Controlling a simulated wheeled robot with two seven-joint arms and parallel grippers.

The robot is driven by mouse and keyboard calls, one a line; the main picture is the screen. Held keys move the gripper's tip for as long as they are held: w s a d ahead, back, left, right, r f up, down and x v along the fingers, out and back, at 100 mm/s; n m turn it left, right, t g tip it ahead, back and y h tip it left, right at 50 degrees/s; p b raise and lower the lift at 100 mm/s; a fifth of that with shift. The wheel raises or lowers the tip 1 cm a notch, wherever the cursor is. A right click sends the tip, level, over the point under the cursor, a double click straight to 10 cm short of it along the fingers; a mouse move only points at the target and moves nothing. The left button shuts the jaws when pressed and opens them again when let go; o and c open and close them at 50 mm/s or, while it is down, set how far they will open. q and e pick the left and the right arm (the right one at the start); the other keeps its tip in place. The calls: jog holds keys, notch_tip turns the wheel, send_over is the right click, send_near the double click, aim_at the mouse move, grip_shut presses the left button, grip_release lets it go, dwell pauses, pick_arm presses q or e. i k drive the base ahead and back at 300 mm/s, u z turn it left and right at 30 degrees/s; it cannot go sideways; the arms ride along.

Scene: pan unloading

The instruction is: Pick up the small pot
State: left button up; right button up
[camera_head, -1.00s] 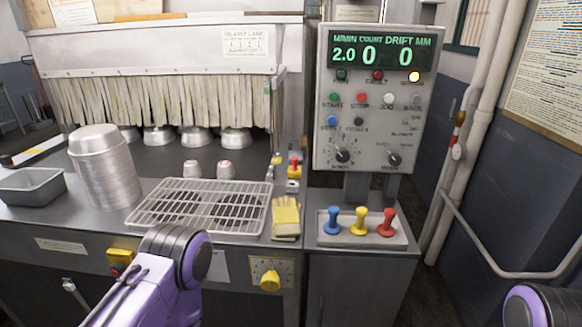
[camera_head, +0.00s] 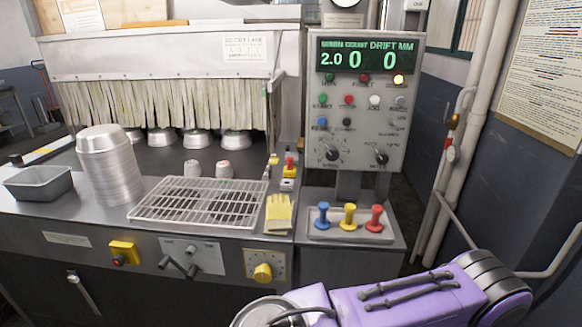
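Two small pale pots, a left one (camera_head: 192,168) and a right one (camera_head: 224,169) with a reddish mark on top, stand on the dark surface behind the wire rack (camera_head: 140,213). I cannot tell which of them, if either, is the small pot. Larger round metal pans (camera_head: 197,143) sit partly hidden under the strip curtain. My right arm's purple link crosses the bottom right of the head view, well in front of the pots. Neither gripper shows, so their state is hidden.
A tall stack of metal pans (camera_head: 108,170) and a grey rectangular pan (camera_head: 38,183) stand left of the rack. Yellow gloves (camera_head: 279,213) lie to its right. A control panel (camera_head: 362,115) rises above a tray (camera_head: 391,238) with blue, yellow and red knobbed pieces.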

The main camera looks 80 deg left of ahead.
aim_at(224, 170)
jog(key=z, duration=0.1)
jog(key=k, duration=1.1)
jog(key=u, duration=1.55)
